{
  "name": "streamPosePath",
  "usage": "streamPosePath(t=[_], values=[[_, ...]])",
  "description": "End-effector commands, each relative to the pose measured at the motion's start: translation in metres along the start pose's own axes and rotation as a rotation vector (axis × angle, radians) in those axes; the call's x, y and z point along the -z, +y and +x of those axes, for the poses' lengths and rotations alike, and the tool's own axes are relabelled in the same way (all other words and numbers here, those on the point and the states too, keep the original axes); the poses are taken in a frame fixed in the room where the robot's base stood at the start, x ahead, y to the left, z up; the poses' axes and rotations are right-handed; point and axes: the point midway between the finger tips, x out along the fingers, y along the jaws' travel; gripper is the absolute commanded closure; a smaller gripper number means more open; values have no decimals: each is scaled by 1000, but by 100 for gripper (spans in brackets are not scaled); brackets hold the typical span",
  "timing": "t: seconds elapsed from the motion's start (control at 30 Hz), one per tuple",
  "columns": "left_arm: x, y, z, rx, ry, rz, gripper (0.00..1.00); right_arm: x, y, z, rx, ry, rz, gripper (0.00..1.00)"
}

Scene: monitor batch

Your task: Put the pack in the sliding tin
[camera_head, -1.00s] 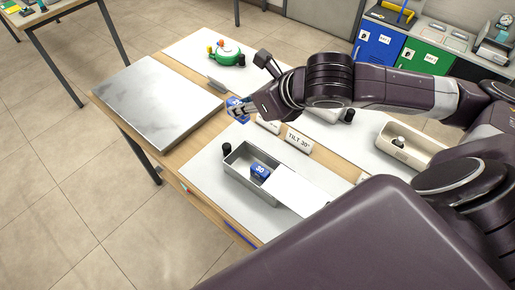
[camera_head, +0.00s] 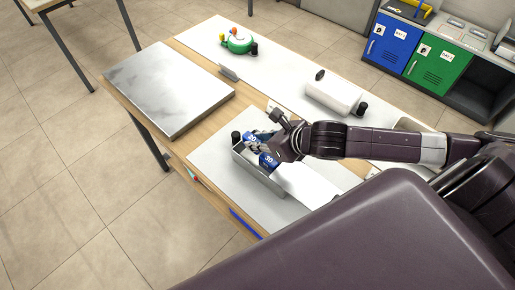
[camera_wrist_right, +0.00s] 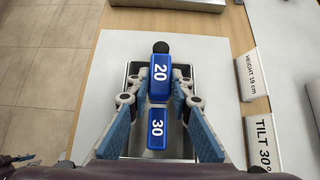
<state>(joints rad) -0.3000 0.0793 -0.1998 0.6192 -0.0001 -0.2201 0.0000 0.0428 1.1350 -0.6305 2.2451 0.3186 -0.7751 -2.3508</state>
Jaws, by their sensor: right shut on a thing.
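The open metal tin (camera_head: 262,178) stands on the white mat, its white lid (camera_head: 308,188) slid toward the right. A blue pack marked 30 (camera_head: 268,160) lies inside; it also shows in the right wrist view (camera_wrist_right: 157,129). My right gripper (camera_head: 257,142) is over the tin, shut on a second blue pack, marked 20 (camera_wrist_right: 160,73). This pack is between the fingertips at the tin's far end, beside the 30 pack. It looks higher than the 30 pack; whether it touches the tin floor is hidden. My left gripper is not in view.
A black knob (camera_head: 236,136) stands by the tin's far end. Signs reading TILT 30° (camera_wrist_right: 263,145) and HEIGHT 19 cm (camera_wrist_right: 251,77) stand to its right in the wrist view. A metal plate (camera_head: 170,85), a white bottle (camera_head: 334,96) and a green round object (camera_head: 239,43) are farther off.

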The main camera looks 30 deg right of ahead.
Motion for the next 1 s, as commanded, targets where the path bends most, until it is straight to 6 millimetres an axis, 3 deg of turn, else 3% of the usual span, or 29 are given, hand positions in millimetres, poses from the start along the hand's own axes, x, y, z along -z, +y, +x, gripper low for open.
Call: streamPosePath(t=[0.3,0.7,0.73,0.87,1.0], values=[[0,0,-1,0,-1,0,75,30,0,28,0,0,1,100],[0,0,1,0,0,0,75,34,0,31,1,0,-1,100],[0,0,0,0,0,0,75,34,0,31,1,1,-1,78],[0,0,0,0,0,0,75,34,0,31,1,1,-1,64],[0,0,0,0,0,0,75,34,0,31,1,2,0,63]])
